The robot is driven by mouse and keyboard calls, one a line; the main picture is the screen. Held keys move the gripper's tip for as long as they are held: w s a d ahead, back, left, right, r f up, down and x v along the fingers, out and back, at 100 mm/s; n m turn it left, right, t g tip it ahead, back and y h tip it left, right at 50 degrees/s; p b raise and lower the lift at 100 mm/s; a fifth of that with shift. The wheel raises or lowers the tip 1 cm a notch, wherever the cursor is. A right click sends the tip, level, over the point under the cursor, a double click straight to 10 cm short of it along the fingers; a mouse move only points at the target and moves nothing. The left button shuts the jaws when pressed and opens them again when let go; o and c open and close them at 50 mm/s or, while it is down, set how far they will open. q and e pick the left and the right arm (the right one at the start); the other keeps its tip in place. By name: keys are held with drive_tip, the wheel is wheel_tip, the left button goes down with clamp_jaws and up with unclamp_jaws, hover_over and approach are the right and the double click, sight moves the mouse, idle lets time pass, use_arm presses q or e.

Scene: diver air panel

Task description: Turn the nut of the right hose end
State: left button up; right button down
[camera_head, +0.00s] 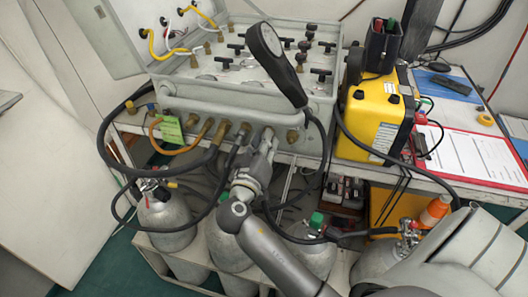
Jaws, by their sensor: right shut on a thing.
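The grey air panel (230,92) stands on a bench, with a row of brass fittings along its lower front edge. My right gripper (265,140) reaches up from below to this row, between a fitting with a hose (243,130) on its left and a brass fitting (292,136) on its right. The gripper is shut on the nut of the right hose end, which its fingers mostly hide. I cannot tell how far the nut is turned. My left gripper is not in view.
A yellow case (375,118) stands to the right, beside a red clipboard (470,155). Grey cylinders (167,218) stand below. Black hoses (108,150) loop around my right arm.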

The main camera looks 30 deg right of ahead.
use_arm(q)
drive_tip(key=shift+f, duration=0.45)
use_arm(e)
drive_tip(key=shift+m, duration=0.3)
drive_tip(key=c, duration=1.2)
unclamp_jaws()
drive_tip(key=v, duration=1.2)
